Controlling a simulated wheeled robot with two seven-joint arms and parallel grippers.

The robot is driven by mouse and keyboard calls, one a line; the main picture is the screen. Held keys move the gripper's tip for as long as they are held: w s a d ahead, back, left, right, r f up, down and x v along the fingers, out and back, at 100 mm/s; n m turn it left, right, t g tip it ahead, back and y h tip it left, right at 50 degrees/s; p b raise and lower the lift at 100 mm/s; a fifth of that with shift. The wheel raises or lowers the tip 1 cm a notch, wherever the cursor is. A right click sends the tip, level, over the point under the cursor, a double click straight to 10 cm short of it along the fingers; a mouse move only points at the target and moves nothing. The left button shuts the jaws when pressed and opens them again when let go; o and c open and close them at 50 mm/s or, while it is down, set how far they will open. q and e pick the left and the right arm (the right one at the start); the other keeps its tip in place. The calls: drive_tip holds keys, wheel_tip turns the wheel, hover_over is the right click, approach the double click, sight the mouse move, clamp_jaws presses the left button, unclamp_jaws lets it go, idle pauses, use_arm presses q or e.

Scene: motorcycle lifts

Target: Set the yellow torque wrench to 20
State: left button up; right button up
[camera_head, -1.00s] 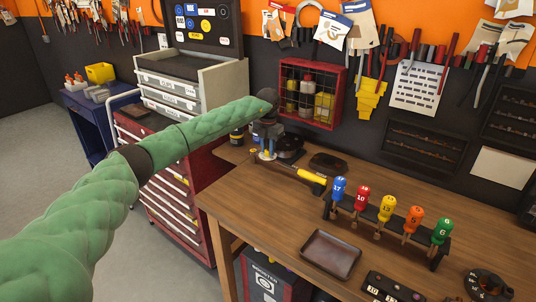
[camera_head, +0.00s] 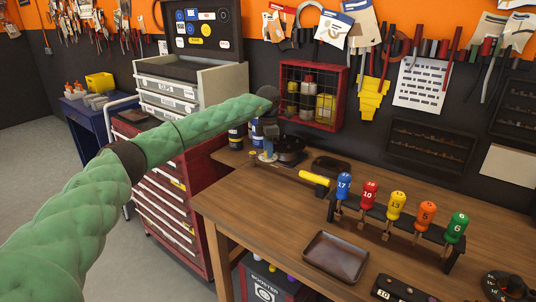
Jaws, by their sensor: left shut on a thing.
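The yellow torque wrench (camera_head: 314,178) is near the back left of the wooden bench, left of the screwdriver rack. Its yellow handle points right and a little toward me; its thin shaft runs left toward my left gripper. My left gripper (camera_head: 266,156) points down at the bench's left end, beyond the handle. It is shut on the wrench near the shaft's left end, though its fingers are small and hard to see. The wrench's scale is too small to read. My right gripper is out of view.
A rack (camera_head: 388,222) holds several numbered, coloured screwdrivers. A brown tray (camera_head: 336,257) lies in front of it. A black block with number windows (camera_head: 398,291) and a round numbered dial (camera_head: 507,286) are at the front right. A red wire cabinet (camera_head: 312,94) hangs behind.

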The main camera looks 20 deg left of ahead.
use_arm(q)
drive_tip(key=shift+m+b, duration=0.4)
drive_tip(key=shift+m, duration=0.3)
drive_tip(key=shift+m+b, duration=0.8)
drive_tip(key=shift+m, duration=0.5)
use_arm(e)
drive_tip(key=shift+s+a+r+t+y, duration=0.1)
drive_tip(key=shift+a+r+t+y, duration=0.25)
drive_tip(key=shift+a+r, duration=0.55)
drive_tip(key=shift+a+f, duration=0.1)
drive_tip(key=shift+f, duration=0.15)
use_arm(q)
drive_tip(key=o, duration=1)
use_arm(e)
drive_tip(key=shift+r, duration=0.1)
